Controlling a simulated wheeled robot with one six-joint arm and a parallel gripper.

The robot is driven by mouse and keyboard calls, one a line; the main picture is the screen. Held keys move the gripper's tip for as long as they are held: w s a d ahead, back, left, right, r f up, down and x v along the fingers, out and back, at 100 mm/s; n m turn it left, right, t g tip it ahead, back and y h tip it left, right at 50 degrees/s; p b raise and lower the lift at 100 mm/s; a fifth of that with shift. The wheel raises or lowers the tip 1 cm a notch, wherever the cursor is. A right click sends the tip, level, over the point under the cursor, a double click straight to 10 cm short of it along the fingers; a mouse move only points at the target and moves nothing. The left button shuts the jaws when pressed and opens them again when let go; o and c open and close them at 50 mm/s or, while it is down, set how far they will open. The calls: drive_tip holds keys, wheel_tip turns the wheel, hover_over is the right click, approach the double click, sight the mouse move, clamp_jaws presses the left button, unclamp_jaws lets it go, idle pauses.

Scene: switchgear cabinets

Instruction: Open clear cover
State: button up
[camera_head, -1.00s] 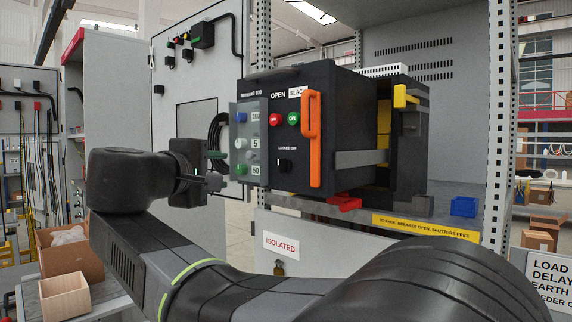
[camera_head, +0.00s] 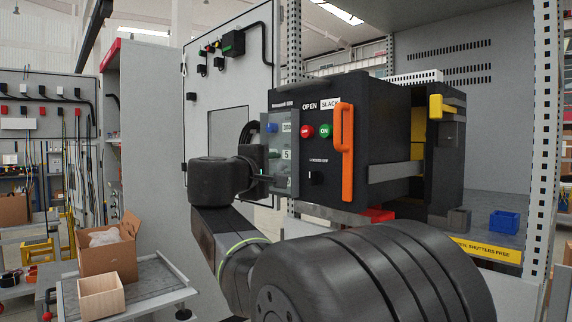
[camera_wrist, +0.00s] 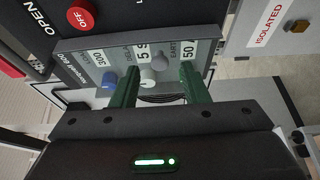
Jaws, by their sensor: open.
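The clear cover (camera_head: 284,133) is a see-through greyish panel over the dials on the left of the black breaker's front. It looks closed. In the wrist view the cover (camera_wrist: 112,42) lies ahead, with blue, white and grey knobs and labels behind or around it. My gripper (camera_head: 266,178) is at the cover's left side, hiding its lower left part in the head view. In the wrist view my gripper (camera_wrist: 160,68) has two green fingers apart, one each side of the white knob (camera_wrist: 148,78). I cannot tell whether the fingertips touch the cover.
The black breaker (camera_head: 390,125) carries an orange handle (camera_head: 347,150) right of the cover, with red and green buttons between. A perforated post (camera_head: 293,40) rises behind it. A blue bin (camera_head: 504,221) sits on the right shelf. A cardboard box (camera_head: 108,250) stands lower left.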

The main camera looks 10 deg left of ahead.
drive_tip(key=shift+x, duration=0.95)
clamp_jaws()
drive_tip(key=shift+s+a+h, duration=0.1)
drive_tip(key=shift+h, duration=0.2)
